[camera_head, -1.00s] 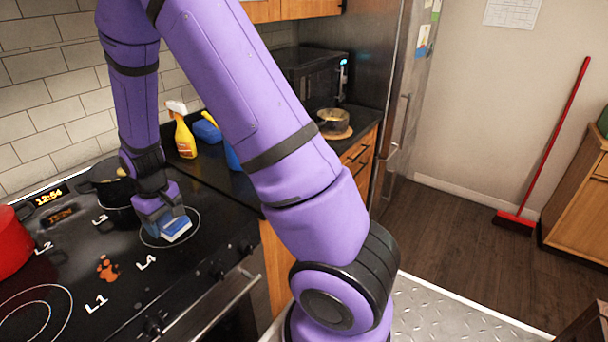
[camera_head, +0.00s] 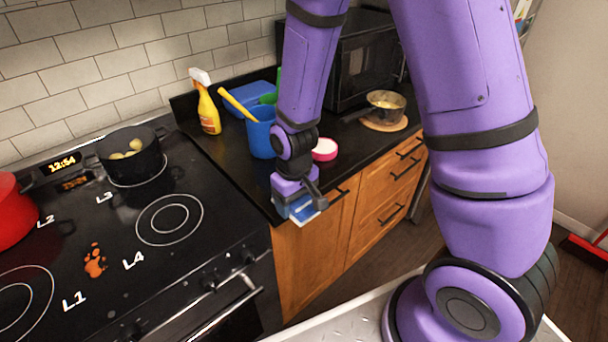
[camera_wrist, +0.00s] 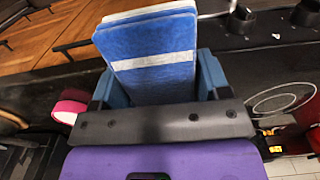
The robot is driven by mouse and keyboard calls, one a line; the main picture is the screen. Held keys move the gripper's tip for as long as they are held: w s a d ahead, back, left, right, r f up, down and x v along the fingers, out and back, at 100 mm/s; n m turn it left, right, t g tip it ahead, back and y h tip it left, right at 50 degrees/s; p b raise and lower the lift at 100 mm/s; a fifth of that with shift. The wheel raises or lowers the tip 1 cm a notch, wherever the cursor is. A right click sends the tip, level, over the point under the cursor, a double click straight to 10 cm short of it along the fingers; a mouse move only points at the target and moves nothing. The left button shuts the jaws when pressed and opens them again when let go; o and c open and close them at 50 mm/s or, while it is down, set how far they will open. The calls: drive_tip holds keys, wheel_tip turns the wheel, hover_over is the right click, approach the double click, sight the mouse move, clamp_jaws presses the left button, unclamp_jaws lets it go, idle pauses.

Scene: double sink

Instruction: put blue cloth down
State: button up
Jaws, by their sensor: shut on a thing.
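The blue cloth (camera_wrist: 155,70), folded flat with a pale stripe across it, fills the middle of the wrist view between the two jaws. My gripper (camera_head: 300,212) is shut on it. In the head view only a blue and white part of the cloth (camera_head: 305,216) shows below the jaws. The gripper holds it at the front edge of the black counter (camera_head: 235,165), just right of the stove. Whether the cloth touches the counter edge cannot be told.
A blue cup (camera_head: 260,138) with a yellow-handled tool, a yellow spray bottle (camera_head: 207,110) and a pink-rimmed round item (camera_head: 325,150) stand on the counter. A pan (camera_head: 386,103) is farther right. The stove (camera_head: 130,240) has an orange stain (camera_head: 95,260) and a pot (camera_head: 130,155).

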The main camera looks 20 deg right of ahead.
drive_tip(key=w+d, duration=0.1)
drive_tip(key=w, duration=0.3)
drive_tip(key=w+d+f, duration=0.1)
drive_tip(key=w, duration=0.4)
drive_tip(key=w+d, duration=0.2)
drive_tip(key=w, duration=0.2)
drive_tip(key=shift+w+f, duration=0.15)
drive_tip(key=shift+f, duration=1.75)
drive_tip(key=o, duration=1.1)
drive_tip(key=shift+f, duration=0.15)
wheel_tip(320, 180, up, 12)
drive_tip(key=shift+r, duration=0.2)
